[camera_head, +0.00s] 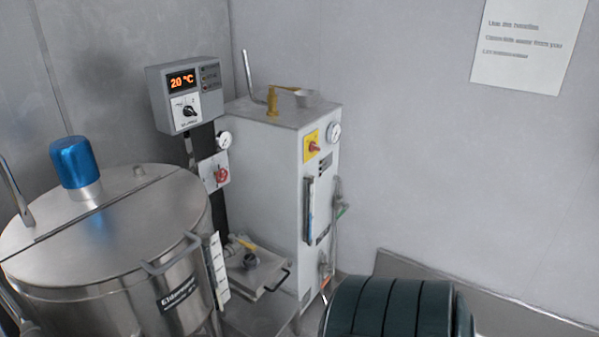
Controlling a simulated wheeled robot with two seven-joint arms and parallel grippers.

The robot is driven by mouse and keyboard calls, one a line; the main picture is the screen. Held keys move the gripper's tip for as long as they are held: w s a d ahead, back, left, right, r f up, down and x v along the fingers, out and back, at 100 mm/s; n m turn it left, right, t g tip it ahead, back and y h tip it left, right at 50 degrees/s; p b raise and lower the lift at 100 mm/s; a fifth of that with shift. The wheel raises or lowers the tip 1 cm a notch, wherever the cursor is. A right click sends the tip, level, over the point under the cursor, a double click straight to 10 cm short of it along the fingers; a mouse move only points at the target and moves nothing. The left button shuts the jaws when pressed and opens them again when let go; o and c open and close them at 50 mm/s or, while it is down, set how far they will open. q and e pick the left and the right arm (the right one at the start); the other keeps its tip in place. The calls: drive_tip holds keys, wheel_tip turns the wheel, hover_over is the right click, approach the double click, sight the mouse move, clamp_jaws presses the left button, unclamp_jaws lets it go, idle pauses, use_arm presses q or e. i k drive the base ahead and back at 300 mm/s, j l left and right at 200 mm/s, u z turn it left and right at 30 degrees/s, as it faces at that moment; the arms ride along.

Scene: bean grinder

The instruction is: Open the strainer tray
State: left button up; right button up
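No part is labelled as the strainer tray. A low metal box (258,270) with a flat top and a dark handle (278,281) at its right sits between the big vessel and the grey cabinet. I cannot tell whether it is the strainer tray, or whether it is open. A yellow-handled valve (246,243) is at its back. Neither of my grippers is in view.
A large steel vessel (150,222) with a blue cap (75,162) fills the left. A grey cabinet (270,180) and a control box (185,92) reading 20 °C stand behind. A dark green ribbed cylinder (372,306) is at bottom right.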

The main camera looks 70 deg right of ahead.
sight(256, 280)
drive_tip(key=z, duration=1.9)
drive_tip(key=i+l+z, duration=0.15)
drive_tip(key=i+l, duration=0.35)
